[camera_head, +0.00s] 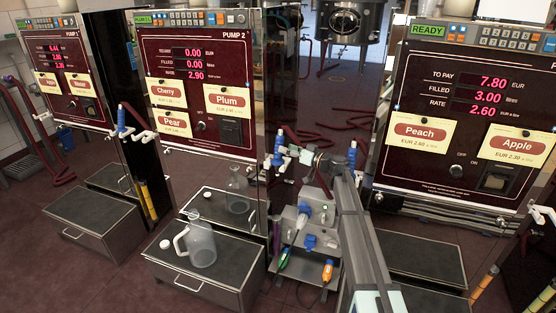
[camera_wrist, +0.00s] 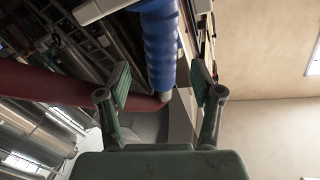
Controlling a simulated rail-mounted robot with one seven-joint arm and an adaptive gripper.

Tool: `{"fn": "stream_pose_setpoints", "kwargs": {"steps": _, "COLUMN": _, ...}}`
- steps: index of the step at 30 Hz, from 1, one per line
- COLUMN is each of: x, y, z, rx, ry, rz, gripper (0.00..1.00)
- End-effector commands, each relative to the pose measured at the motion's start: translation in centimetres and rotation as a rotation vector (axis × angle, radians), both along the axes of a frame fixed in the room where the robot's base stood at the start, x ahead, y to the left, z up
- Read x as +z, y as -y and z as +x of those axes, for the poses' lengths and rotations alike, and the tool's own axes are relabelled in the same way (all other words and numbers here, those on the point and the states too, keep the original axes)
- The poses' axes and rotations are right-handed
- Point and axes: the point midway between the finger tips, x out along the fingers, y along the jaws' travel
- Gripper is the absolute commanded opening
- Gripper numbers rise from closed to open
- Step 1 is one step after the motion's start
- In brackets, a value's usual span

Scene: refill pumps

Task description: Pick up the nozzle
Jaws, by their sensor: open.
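A nozzle with a ribbed blue handle (camera_head: 278,142) hangs at the right side of Pump 2 in the head view. In the wrist view a blue ribbed handle (camera_wrist: 158,50) stands near upright, ahead of my gripper, with a grey end below it. My gripper (camera_wrist: 161,80) is open, one green-padded finger on each side of the handle's line. No contact with the handle shows. In the head view my gripper (camera_head: 294,151) is small, just right of the nozzle. Another blue-handled nozzle (camera_head: 351,155) is at the left edge of the right pump.
A clear jug (camera_head: 200,246) and a white cap (camera_head: 165,244) are on a grey box before Pump 2 (camera_head: 193,60). The right pump (camera_head: 470,105) shows READY and 7.80 to pay. A dark red hose (camera_wrist: 60,88) crosses the wrist view behind the left finger.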

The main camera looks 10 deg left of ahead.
Motion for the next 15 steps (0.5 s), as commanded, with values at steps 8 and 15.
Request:
{"fn": "stream_pose_setpoints", "kwargs": {"steps": 8, "x": -0.3, "y": -3.4, "z": 1.7, "rx": 0.003, "ry": 0.000, "rz": 0.000, "gripper": 0.66}}
{"fn": "stream_pose_setpoints", "kwargs": {"steps": 15, "x": -0.4, "y": -3.8, "z": 1.8, "rx": 0.003, "ry": -0.001, "rz": 0.001, "gripper": 0.66}}
